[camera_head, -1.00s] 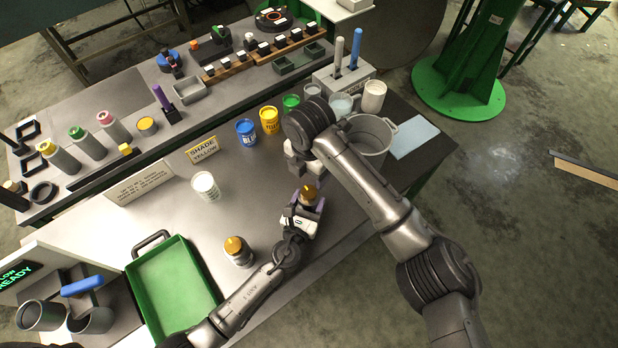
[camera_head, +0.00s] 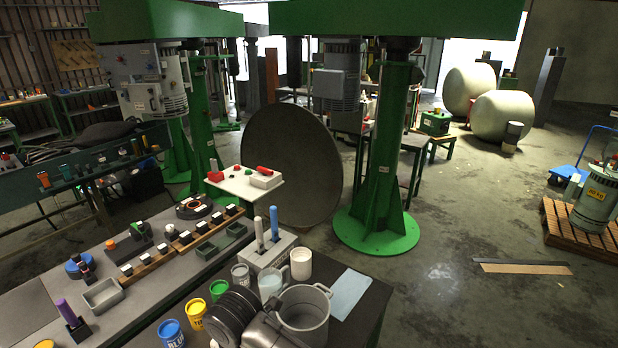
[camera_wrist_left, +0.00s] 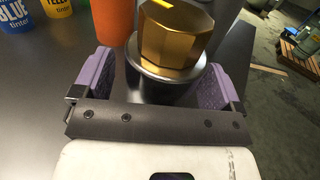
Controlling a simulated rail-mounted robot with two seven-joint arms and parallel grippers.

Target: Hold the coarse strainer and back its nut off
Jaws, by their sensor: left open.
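In the left wrist view a strainer stands upright with a faceted brass nut (camera_wrist_left: 176,38) on top. Its silver rim and dark body (camera_wrist_left: 150,88) show below the nut. My left gripper (camera_wrist_left: 154,84) is open, with a purple pad on each side of the body; a gap shows at the left pad. Whether this strainer is the coarse one cannot be read here. The head view shows neither the strainer nor my left gripper. My right arm crosses the bottom of the head view, its gripper out of sight.
An upright orange part (camera_wrist_left: 115,22) stands close behind the strainer. Blue (camera_head: 171,334) and yellow (camera_head: 195,314) tinter pots, a metal pot (camera_head: 304,312) and a white cup (camera_head: 301,264) stand on the bench. A light blue sheet (camera_head: 349,293) lies at the bench's right.

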